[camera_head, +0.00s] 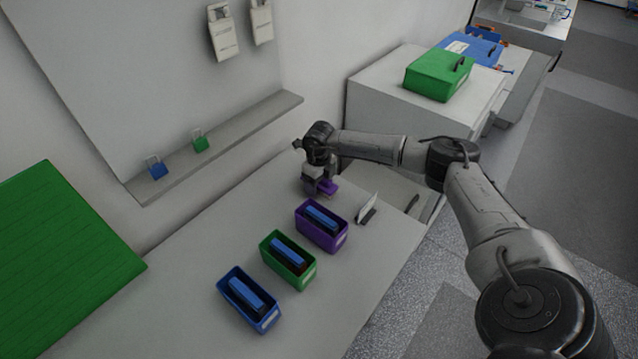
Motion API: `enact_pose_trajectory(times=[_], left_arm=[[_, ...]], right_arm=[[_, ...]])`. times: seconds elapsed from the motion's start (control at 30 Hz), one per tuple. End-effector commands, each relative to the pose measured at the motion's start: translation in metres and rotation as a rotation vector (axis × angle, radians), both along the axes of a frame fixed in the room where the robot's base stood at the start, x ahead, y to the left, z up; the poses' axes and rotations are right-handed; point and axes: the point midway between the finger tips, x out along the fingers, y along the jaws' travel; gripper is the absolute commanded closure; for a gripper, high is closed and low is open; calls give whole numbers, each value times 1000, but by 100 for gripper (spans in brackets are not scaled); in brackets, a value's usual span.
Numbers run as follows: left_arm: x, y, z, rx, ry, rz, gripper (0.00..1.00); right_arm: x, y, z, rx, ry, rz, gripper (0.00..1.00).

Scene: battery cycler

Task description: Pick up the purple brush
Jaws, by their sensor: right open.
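A small purple object, which looks like the purple brush (328,187), lies on the white table behind the purple bin. My right gripper (322,184) points down right at it and partly covers it. The gripper is open, and I cannot tell whether its fingers touch the purple object. My left gripper is not in view.
Purple (341,239), green (301,280) and blue (266,323) bins stand in a row on the table (190,285), each holding a blue-topped item. A small white stand (368,206) is right of the purple bin. A shelf (240,137) holds two padlocks. A green box (436,78) sits on a cabinet.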

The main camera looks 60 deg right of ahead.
Motion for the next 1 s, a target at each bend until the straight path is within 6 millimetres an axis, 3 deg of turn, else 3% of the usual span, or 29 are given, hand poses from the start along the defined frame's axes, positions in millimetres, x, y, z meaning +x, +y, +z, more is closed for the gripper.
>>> enact_pose_trajectory(times=[0.07,0.6,1.0], left_arm=[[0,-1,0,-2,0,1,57],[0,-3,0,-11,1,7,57],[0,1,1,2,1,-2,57]], right_arm=[[0,0,0,0,0,0,28],[0,0,1,0,0,0,80],[0,-1,8,0,-2,0,81]])
